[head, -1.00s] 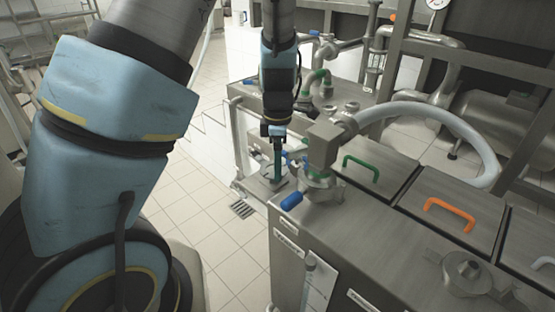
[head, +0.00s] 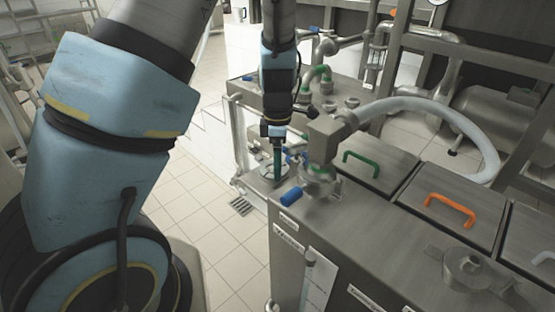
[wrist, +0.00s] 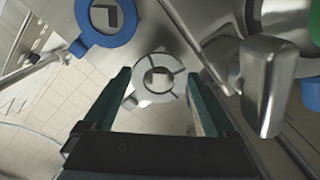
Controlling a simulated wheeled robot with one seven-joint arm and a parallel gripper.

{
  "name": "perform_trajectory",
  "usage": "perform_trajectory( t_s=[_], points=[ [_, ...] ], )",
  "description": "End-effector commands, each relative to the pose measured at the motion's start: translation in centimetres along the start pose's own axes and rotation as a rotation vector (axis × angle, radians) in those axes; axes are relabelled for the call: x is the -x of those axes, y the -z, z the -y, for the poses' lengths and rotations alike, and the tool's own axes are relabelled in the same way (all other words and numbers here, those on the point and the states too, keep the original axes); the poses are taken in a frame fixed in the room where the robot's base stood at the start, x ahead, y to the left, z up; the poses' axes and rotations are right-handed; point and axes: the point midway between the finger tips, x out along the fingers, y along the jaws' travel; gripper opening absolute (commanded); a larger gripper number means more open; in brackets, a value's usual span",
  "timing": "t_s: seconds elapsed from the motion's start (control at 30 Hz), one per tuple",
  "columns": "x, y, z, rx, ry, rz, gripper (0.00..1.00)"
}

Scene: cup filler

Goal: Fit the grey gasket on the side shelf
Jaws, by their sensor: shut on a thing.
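My gripper (wrist: 158,85) points down, its two teal fingers on either side of a pale grey ring, the grey gasket (wrist: 143,88). The ring has thin radial lines and an open centre, and the fingers are shut on it. In the head view my gripper (head: 277,176) is low over the small side shelf (head: 254,183), at the near left corner of the metal machine. The gasket is too small there to tell whether it touches the shelf. In the wrist view a blue ring (wrist: 80,38) lies beyond the left finger.
A metal fitting with a blue handle (head: 291,197) stands close right of my gripper. A grey hose (head: 430,108) arches behind it. Lids with a green handle (head: 367,163) and an orange handle (head: 450,210) lie to the right. The tiled floor (head: 205,215) on the left is open.

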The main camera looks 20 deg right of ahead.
Motion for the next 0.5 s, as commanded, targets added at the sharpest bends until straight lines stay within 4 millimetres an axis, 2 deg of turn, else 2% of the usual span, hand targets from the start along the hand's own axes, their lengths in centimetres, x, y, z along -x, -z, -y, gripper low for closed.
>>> perform_trajectory(
  t_s=[0.5],
  points=[
    [-1.3, 0.0, 0.0, 0.0, -0.001, 0.0, 0.38]
  ],
)
